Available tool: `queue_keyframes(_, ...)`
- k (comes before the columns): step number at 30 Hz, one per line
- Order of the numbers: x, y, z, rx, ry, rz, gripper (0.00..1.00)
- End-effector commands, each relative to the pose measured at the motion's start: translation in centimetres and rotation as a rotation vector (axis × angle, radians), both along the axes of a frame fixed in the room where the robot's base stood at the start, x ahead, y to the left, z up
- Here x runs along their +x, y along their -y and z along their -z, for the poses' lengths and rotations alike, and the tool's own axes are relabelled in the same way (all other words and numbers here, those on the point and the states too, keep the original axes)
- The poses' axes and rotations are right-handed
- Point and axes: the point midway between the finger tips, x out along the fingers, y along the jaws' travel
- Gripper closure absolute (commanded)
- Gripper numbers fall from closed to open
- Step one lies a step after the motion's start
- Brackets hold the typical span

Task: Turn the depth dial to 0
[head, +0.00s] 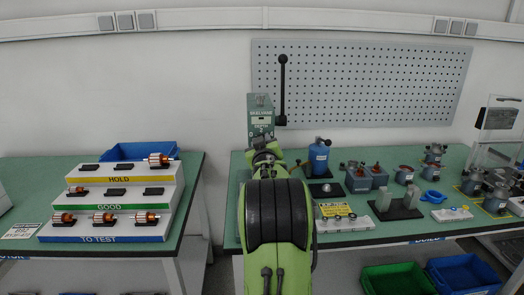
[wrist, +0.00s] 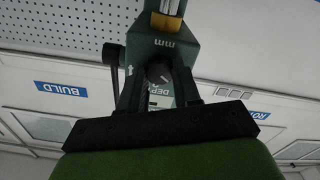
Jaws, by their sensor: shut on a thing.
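The depth dial (wrist: 157,72) is a dark round knob with a pale pointer line, on the green press (wrist: 150,48). In the wrist view it sits between the two black fingers of my gripper (wrist: 158,75), which is shut on it. Part of a "DEPTH" label shows beside the knob, partly hidden, and "mm" is printed on the press body. The scale numbers are too small or hidden to read. In the head view the green press (head: 261,116) stands at the back of the right bench, and my arm hides the dial.
The press has a long black lever (head: 283,90) on its right. A stepped rack (head: 110,205) of rotors is on the left bench. A gap separates the benches.

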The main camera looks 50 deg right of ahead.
Motion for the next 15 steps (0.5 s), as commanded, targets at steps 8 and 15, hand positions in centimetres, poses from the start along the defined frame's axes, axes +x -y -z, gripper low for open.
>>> queue_keyframes(8, 0.05, -0.03, 0.03, -0.057, -0.064, -0.001, 0.98)
queue_keyframes(15, 0.01, -0.01, -0.01, -0.067, -0.078, -0.001, 0.98)
